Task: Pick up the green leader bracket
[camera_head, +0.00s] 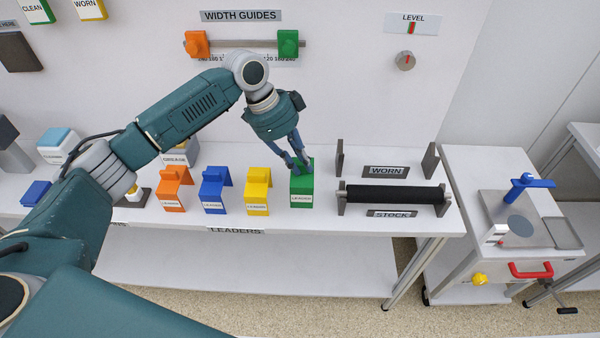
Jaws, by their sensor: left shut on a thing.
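The green leader bracket (302,190) stands upright on the white bench, at the right end of a row of leader brackets, with a white label on its front. My left gripper (300,168) comes down onto its top from above and is shut on it. The fingers cover part of the bracket's upper edge. I cannot tell any gap between the bracket and the bench. My right gripper is not in view.
Yellow (257,192), blue (214,190) and orange (173,190) leader brackets stand to the left. A black roller (392,195) on the stock stand lies close to the right. The width guides rail (245,44) is on the wall behind. A white cart (480,165) stands farther right.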

